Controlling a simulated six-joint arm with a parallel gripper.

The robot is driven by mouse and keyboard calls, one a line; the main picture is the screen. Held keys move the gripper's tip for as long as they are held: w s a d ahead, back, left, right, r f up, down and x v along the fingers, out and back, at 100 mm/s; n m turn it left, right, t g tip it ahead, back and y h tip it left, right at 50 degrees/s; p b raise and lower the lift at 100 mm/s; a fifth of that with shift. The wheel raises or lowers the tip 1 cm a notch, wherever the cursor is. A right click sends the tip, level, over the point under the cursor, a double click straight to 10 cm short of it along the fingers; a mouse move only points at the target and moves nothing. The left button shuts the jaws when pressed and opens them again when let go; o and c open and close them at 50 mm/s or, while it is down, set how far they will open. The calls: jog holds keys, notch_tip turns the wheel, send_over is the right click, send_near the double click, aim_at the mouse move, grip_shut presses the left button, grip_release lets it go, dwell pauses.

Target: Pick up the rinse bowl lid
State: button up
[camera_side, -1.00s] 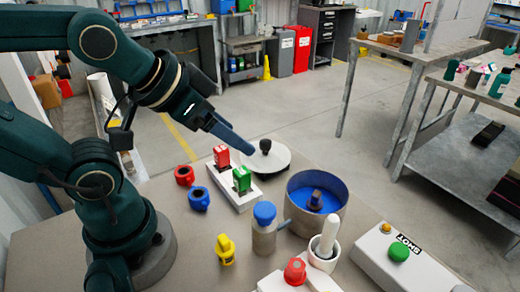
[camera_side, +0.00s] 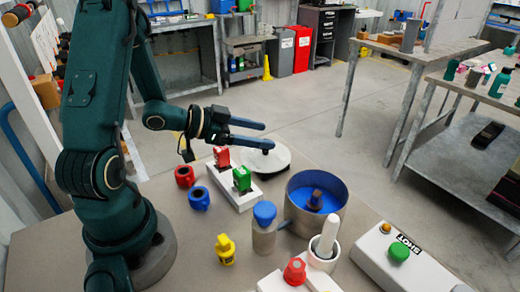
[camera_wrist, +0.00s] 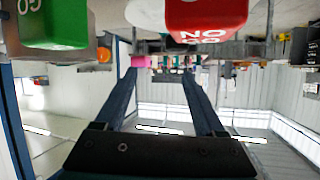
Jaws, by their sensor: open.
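The rinse bowl lid (camera_side: 270,165) is a flat, pale round disc with a black knob (camera_side: 266,151). It lies on the table behind the blue-lined metal bowl (camera_side: 332,217). My gripper (camera_side: 267,134) is open and empty, its fingers roughly level and pointing right in the side view. The lower finger overlaps the top of the knob in that view; I cannot tell whether they touch. In the wrist view the two fingers (camera_wrist: 160,74) are spread apart with nothing between them. A pale rounded edge (camera_wrist: 145,13) at the top of that view may be the lid.
A white block with a red piece (camera_side: 221,158) and a green piece (camera_side: 242,179) stands just in front of the lid. Red and blue rings (camera_side: 199,199), a blue-capped bottle (camera_side: 264,238) and a mortar with pestle (camera_side: 323,255) stand nearer. Table space right of the lid is clear.

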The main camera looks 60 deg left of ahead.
aim_at(249, 159)
jog(key=shift+s+a+f+n+y, duration=0.2)
jog(key=shift+s+a+f+n, duration=0.15)
jog(key=shift+a+f, duration=0.2)
jog(key=shift+s+a+f+n+y, duration=0.25)
jog(key=shift+a+f+n, duration=0.2)
jog(key=shift+f, duration=0.15)
jog(key=shift+a+f, duration=0.1)
jog(key=shift+x, duration=2.45)
jog(key=shift+c, duration=0.4)
grip_shut()
